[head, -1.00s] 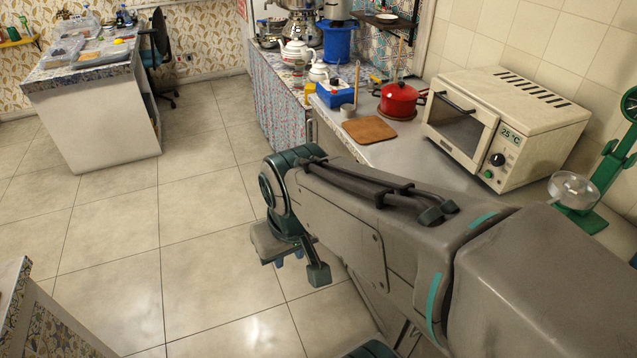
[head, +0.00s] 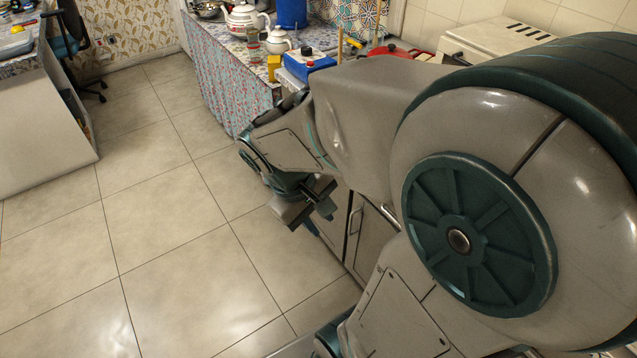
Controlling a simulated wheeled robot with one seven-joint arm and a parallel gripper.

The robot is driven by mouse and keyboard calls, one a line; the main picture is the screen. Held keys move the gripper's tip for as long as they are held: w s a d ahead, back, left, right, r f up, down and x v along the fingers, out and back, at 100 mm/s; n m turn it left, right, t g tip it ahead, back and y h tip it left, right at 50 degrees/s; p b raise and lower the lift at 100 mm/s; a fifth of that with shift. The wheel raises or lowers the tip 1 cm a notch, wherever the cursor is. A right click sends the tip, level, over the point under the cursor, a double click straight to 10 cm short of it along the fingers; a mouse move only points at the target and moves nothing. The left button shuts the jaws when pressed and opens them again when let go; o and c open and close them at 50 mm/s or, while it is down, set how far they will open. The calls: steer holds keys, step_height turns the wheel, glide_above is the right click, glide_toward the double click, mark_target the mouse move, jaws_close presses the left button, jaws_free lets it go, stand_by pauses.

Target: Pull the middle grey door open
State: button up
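Grey cabinet doors show under the counter, right of my gripper, partly covered by my arm. One grey door (head: 371,242) has a pale bar handle (head: 391,216) near its upper right. I cannot tell which is the middle one, as my arm hides the cabinet further right. My gripper (head: 308,208) hangs in front of the left part of the cabinet. Its fingers look apart, with nothing between them, and I see no contact with a handle.
A patterned curtain (head: 228,75) hangs left of the cabinet. The tiled floor (head: 170,240) is clear. A desk (head: 40,130) and chair (head: 75,50) stand at the left.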

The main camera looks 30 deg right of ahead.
steer(key=w+d+f+n+g+h+b, duration=0.1)
steer(key=w+d+f+n+h+b, duration=0.15)
steer(key=f+b, duration=0.35)
steer(key=w+d+f+n+g+h+b, duration=0.1)
steer(key=d+f+n+h+b, duration=0.25)
steer(key=f, duration=0.55)
steer(key=w+d+f+n+h+b, duration=0.25)
steer(key=d+f+b, duration=0.2)
steer(key=f, duration=0.25)
steer(key=w+f+n+t+h+b, duration=0.35)
steer(key=w+f+n+b, duration=0.2)
steer(key=f, duration=0.35)
steer(key=w+f+n+t+h+b, duration=0.2)
steer(key=w+f+n+t+b, duration=0.3)
steer(key=f, duration=0.4)
steer(key=b, duration=0.5)
glide_above(349, 233)
steer(key=shift+w+d+r+g, duration=0.1)
steer(key=shift+w+d+g, duration=0.15)
jaws_close()
